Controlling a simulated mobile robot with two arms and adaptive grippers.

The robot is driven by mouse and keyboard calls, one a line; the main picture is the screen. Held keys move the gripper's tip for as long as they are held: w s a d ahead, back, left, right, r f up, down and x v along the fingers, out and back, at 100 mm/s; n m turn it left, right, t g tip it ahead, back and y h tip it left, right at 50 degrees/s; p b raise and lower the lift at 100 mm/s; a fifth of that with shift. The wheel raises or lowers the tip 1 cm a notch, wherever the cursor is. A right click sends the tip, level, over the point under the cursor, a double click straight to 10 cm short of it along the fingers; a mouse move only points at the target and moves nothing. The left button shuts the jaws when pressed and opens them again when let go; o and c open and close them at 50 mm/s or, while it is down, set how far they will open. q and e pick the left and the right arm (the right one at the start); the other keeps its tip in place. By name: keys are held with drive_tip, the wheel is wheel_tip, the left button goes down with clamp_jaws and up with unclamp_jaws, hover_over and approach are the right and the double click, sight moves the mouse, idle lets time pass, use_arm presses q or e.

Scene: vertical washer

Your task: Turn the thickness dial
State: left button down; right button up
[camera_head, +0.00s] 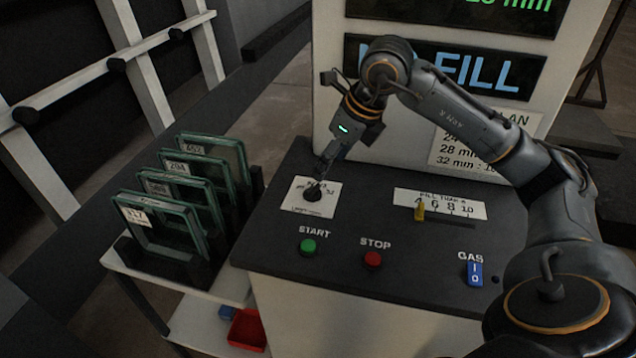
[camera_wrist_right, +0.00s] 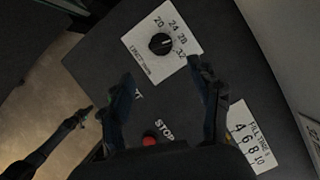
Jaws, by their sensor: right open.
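The thickness dial (camera_head: 312,194) is a black round knob on a white label plate at the left of the dark control panel (camera_head: 350,225). In the right wrist view the dial (camera_wrist_right: 160,43) shows with the numbers 20, 24, 28 and 32 around it. My right gripper (camera_head: 325,172) comes in from the right and hangs just above the dial in the head view. In the right wrist view its two fingers (camera_wrist_right: 166,85) are apart with nothing between them, and the dial lies beyond their tips.
The panel also holds a green START button (camera_head: 308,247), a red STOP button (camera_head: 373,259), a blue GAS switch (camera_head: 475,274) and a yellow fill time slider (camera_head: 419,212). A rack of framed glass panes (camera_head: 160,230) stands left. A display wall (camera_head: 450,65) rises behind the panel.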

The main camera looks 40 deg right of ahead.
sight(315, 189)
drive_tip(key=p+x, duration=0.1)
drive_tip(key=x, duration=0.7)
drive_tip(key=shift+w+d+f, duration=0.1)
drive_tip(key=shift+w+f, duration=0.05)
drive_tip(key=shift+f, duration=0.25)
drive_tip(key=c, duration=1.2)
drive_tip(key=shift+o, duration=0.2)
